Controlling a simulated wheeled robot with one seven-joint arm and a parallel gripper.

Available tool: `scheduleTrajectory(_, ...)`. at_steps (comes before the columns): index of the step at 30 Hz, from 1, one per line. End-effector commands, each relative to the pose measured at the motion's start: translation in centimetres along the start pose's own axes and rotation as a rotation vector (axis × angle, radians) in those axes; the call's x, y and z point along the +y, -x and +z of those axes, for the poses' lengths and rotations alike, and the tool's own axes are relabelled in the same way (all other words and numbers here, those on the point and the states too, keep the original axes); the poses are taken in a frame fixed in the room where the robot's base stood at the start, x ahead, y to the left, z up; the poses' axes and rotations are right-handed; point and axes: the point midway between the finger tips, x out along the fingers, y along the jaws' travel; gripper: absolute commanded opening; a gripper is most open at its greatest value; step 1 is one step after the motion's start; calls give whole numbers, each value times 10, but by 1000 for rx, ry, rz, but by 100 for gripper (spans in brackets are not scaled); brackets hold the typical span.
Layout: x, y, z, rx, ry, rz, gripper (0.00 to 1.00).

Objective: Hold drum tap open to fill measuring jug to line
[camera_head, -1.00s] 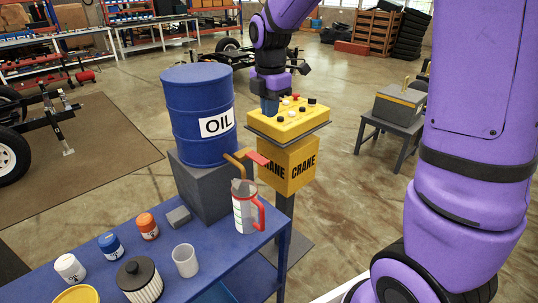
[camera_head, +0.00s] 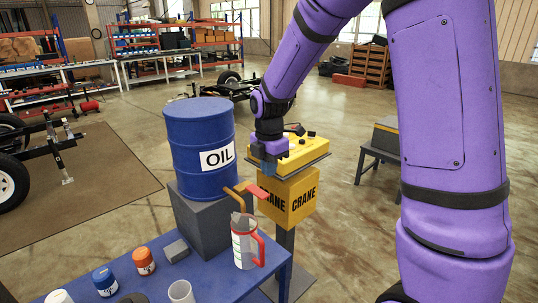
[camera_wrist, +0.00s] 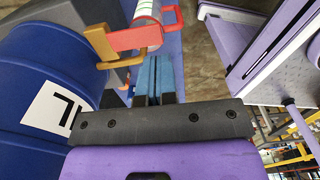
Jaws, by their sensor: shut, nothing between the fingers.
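The measuring jug (camera_head: 243,243), clear with a red handle and rim, stands upright on the blue table below the spout. My gripper (camera_head: 268,168) is shut and empty, pointing down just above and behind the lever. In the wrist view the blue fingertips (camera_wrist: 153,80) are together, close to the red lever (camera_wrist: 138,38) and apart from it as far as I can tell. The oil level in the jug is not clear.
A yellow crane control box (camera_head: 300,155) on a post stands right behind my gripper. Small bottles (camera_head: 143,261), a clear cup (camera_head: 181,292) and a grey block (camera_head: 176,250) are on the table.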

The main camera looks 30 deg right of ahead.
Motion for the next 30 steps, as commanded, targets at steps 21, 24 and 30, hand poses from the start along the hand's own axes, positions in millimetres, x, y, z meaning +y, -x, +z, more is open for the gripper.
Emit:
scheduleTrajectory(21,0,-69,0,0,1,0,0)
scheduleTrajectory(24,0,-69,0,0,1,0,0)
scheduleTrajectory(30,3,-69,1,0,1,9,0)
